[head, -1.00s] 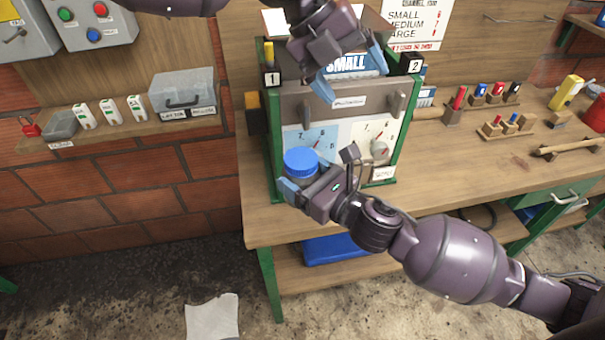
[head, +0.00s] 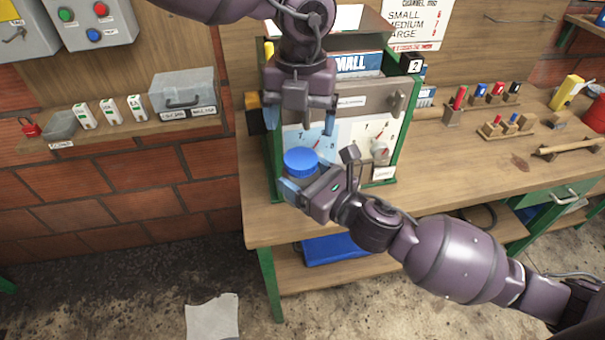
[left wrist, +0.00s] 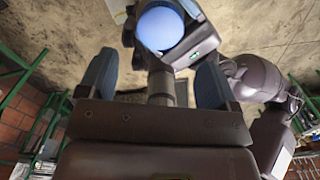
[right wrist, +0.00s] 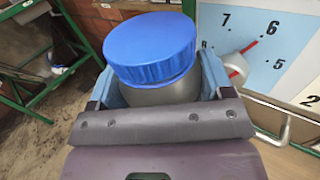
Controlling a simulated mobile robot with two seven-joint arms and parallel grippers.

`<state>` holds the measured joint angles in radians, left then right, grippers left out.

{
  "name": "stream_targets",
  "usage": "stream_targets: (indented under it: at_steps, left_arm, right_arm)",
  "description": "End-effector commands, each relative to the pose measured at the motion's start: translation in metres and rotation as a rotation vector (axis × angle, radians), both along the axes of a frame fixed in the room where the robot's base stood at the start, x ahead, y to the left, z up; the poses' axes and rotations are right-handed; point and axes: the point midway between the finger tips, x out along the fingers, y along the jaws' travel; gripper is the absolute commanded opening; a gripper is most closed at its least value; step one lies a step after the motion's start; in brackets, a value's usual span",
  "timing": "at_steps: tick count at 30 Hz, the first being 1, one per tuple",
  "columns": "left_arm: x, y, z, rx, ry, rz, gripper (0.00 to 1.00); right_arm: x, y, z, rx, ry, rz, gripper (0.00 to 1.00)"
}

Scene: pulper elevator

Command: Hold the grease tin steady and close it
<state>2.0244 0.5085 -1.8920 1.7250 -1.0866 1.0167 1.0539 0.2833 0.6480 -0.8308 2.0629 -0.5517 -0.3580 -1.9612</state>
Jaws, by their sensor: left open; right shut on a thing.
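The grease tin is a grey round tin (right wrist: 165,94) with a ribbed blue lid (head: 301,161) on top. My right gripper (head: 304,181) is shut around the tin's body below the lid and holds it upright in front of the panel with dials. In the right wrist view the lid (right wrist: 150,48) covers the tin's mouth; I cannot tell how tightly it sits. My left gripper (head: 303,127) is open and empty, pointing down just above and behind the lid. In the left wrist view the lid (left wrist: 160,27) shows beyond the open fingers.
A green-framed machine (head: 392,130) with numbered dials stands on the wooden bench (head: 450,165) right behind the grippers. Small coloured pegs stand on the bench at right.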

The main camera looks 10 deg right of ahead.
Motion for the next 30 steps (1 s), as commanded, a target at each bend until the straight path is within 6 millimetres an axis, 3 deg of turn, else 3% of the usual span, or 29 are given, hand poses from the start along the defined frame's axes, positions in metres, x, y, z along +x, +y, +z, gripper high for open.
stream_targets:
  at_steps: [15, 30]
  left_arm:
    - [0.0, 0.0, -0.064, 0.0, 0.002, 0.0, 0.84]
    - [0.0, 0.0, -0.076, -0.001, 0.0, 0.0, 0.84]
  right_arm:
    - [0.0, 0.0, 0.001, 0.001, -0.002, 0.001, 0.07]
    - [0.0, 0.0, 0.001, 0.001, -0.002, 0.001, 0.07]
